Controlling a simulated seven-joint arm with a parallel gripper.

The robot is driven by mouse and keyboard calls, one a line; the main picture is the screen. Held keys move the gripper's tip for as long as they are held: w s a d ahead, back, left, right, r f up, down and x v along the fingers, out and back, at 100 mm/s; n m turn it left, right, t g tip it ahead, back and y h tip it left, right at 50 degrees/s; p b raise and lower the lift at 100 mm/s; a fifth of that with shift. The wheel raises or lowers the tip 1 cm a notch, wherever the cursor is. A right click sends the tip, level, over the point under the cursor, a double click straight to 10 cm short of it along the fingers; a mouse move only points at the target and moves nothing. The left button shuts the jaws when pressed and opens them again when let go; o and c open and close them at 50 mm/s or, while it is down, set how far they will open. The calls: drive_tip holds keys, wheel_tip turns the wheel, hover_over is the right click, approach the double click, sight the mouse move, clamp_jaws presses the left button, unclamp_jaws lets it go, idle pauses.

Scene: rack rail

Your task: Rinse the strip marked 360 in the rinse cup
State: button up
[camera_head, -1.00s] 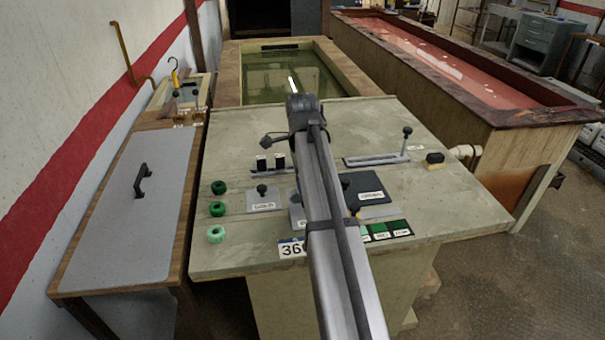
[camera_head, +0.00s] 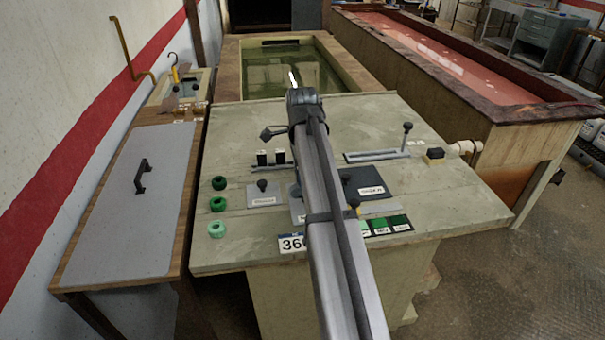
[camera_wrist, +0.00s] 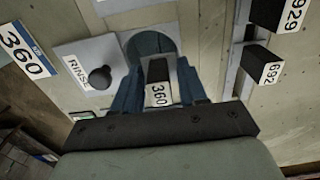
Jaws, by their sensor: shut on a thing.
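My gripper (camera_wrist: 158,90) has blue fingers and is shut on the black strip marked 360 (camera_wrist: 158,72) in the wrist view. The strip is in front of the round, open mouth of the rinse cup (camera_wrist: 146,43); I cannot tell how far its lower end reaches in. The plate labelled RINSE (camera_wrist: 72,57), with a black knob, lies beside the opening.
Strips marked 692 (camera_wrist: 262,66) and 929 (camera_wrist: 277,13) stand close by. A sign marked 360 (camera_head: 292,243) is on the bench's front edge. A dark plate (camera_head: 367,181) and green colour patches (camera_head: 381,226) lie right of my arm, green rings (camera_head: 217,204) left.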

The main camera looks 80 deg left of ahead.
drive_tip(key=shift+d, duration=0.2)
drive_tip(key=shift+d, duration=1)
drive_tip(key=shift+a, duration=0.15)
drive_tip(key=shift+a, duration=1.05)
drive_tip(key=shift+r, duration=0.1)
idle(1.4)
wheel_tip(320, 180, up, 10)
drive_tip(key=d, duration=0.1)
idle(0.9)
drive_tip(key=shift+d+r, duration=0.1)
idle(2.6)
